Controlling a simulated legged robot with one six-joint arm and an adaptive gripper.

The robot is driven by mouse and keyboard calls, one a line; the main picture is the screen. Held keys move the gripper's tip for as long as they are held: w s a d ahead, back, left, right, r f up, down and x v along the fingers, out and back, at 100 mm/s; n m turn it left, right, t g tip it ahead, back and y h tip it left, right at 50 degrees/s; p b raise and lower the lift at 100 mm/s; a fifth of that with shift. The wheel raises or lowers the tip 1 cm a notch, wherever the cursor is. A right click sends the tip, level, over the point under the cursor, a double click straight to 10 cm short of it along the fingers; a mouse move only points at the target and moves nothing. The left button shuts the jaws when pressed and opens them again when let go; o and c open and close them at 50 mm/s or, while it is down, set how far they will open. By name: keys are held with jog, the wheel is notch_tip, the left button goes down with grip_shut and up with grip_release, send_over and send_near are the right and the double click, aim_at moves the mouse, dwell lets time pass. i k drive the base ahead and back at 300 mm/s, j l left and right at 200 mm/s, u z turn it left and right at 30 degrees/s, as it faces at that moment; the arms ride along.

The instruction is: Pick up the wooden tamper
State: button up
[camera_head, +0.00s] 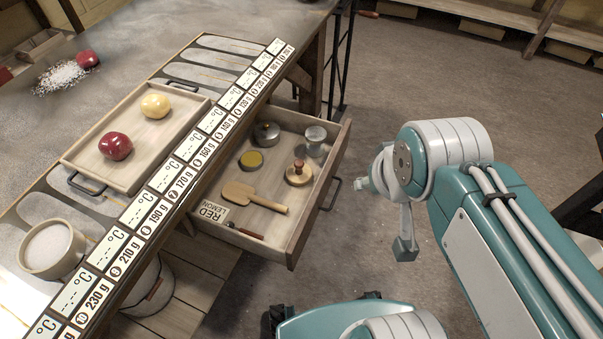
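The wooden tamper (298,174), a round pale disc with a reddish-brown knob on top, stands upright in the open drawer (303,227), towards its right side. My gripper (385,216) is to the right of the drawer and apart from the tamper.
A metal cup (315,139), a lidded pot (266,133), a yellow-topped tin (251,160) and a wooden paddle (254,197) share the drawer. The drawer handle (332,194) juts out. A tray (177,159) with fruit sits on the counter. Open floor lies right of the drawer.

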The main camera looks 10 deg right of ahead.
aim_at(298, 175)
jog(key=u, duration=2.2)
jog(key=z, duration=1.95)
jog(key=i+l, duration=0.4)
jog(key=i+l+u, duration=0.1)
jog(key=i+l, duration=0.3)
jog(key=l, duration=0.25)
